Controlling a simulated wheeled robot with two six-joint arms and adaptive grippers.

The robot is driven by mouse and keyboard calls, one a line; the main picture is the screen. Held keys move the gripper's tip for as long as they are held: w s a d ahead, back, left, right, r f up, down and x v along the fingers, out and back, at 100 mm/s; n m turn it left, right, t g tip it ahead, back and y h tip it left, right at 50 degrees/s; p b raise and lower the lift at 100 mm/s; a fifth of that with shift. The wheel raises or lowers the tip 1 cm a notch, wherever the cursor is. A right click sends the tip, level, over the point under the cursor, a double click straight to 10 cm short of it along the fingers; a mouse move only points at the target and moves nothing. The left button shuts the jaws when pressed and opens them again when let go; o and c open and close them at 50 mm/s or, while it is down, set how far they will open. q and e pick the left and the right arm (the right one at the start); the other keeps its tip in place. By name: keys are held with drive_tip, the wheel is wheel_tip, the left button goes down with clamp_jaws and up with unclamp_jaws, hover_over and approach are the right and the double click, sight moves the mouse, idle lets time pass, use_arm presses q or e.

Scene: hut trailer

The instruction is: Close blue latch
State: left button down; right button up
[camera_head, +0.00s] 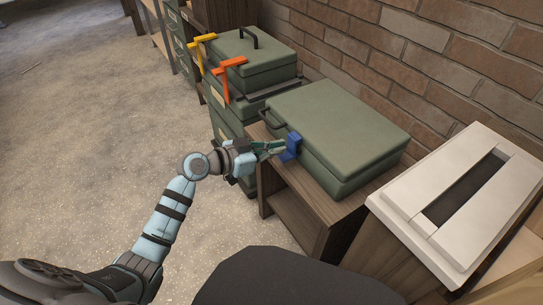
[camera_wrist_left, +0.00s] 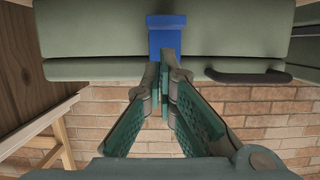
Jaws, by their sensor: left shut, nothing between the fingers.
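The blue latch (camera_head: 291,147) is on the front of a green metal case (camera_head: 340,130) that lies on a wooden shelf unit. My left gripper (camera_head: 282,147) is at the latch, its fingers together and empty, with the tips touching it or very close to it. In the left wrist view the blue latch (camera_wrist_left: 166,35) is just beyond the tips of my left gripper (camera_wrist_left: 166,72), against the green case (camera_wrist_left: 240,40). The tips hide a small part of the latch. My right gripper is in neither view.
A black handle (camera_wrist_left: 248,76) is beside the latch on the case front. Orange (camera_head: 228,72) and yellow (camera_head: 200,48) latches stick out from green boxes at the back. A white slotted box (camera_head: 460,205) stands at right. A brick wall rises behind. The floor at left is clear.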

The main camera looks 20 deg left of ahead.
use_arm(q)
drive_tip(key=shift+s+r, duration=0.15)
drive_tip(key=shift+r, duration=0.15)
drive_tip(key=shift+r+p, duration=0.35)
drive_tip(key=shift+p, duration=0.05)
drive_tip(key=s+a+p, duration=0.1)
drive_tip(key=s+a, duration=0.4)
drive_tip(key=s, duration=0.2)
drive_tip(key=shift+s+a+f+p, duration=0.2)
drive_tip(key=shift+a+p, duration=0.1)
drive_tip(key=shift+a, duration=0.1)
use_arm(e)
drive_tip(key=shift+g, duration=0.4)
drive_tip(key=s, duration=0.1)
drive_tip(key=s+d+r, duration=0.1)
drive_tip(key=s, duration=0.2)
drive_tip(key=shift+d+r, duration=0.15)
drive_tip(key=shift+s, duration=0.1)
